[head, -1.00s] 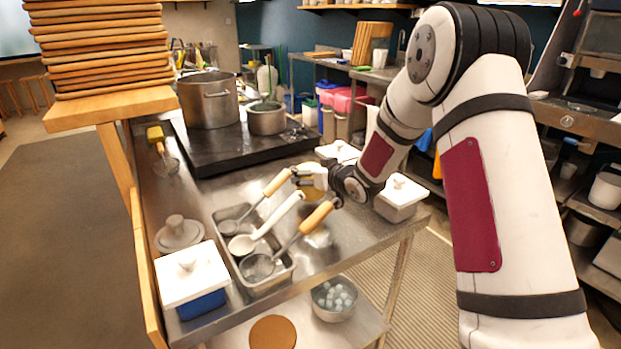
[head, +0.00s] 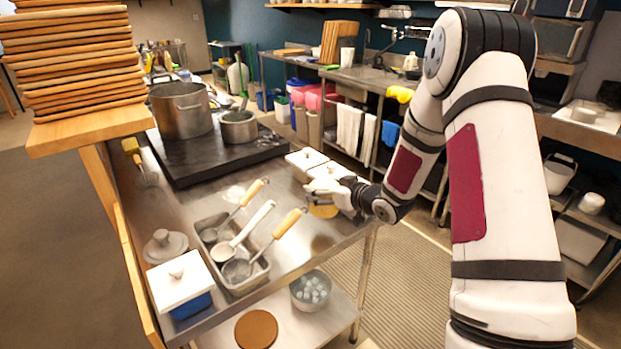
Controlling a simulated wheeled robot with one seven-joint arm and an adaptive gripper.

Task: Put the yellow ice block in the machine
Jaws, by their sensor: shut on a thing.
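My gripper (head: 322,197) is shut on the yellow ice block (head: 323,211), a round yellow piece just below the fingers. Fingers and wrist hide part of the block. I hold it near the right edge of the steel table (head: 290,250), in front of white-lidded containers. Dark and grey equipment (head: 560,40) stands at the upper right, partly cut off by the frame. I cannot tell for sure whether it is the machine.
A metal tray (head: 262,279) with several ladles lies left of my gripper. A white-lidded container (head: 181,281) stands at the table's front left. A bowl of ice balls (head: 310,291) sits on the lower shelf. Striped floor (head: 400,290) lies clear right of the table.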

